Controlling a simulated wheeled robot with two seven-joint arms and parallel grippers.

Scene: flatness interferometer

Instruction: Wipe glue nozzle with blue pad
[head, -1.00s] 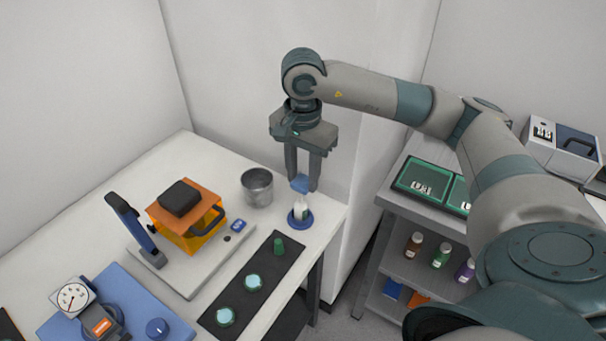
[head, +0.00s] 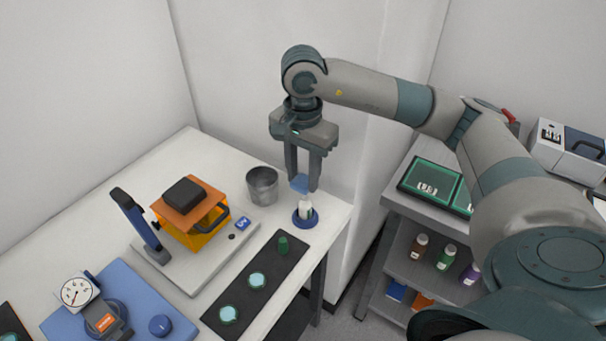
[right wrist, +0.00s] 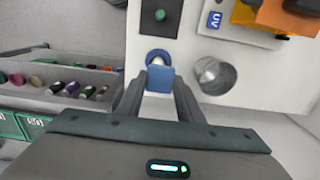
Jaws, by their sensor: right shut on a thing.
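My right gripper (head: 302,184) is shut on the blue pad (head: 299,183), which hangs between its fingertips. The pad also shows in the right wrist view (right wrist: 160,79). The white glue bottle (head: 305,209) stands upright in a round blue holder (head: 306,221) near the table's right edge. The pad is right above the bottle's top and hides the nozzle. I cannot tell whether the pad touches it. My left gripper is not in view.
A metal cup (head: 262,186) stands close to the left of the bottle. A black mat (head: 262,272) with a green knob and two pale discs lies in front. An orange-topped device (head: 190,214) stands further left. A shelf (head: 400,213) with bottles is at right.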

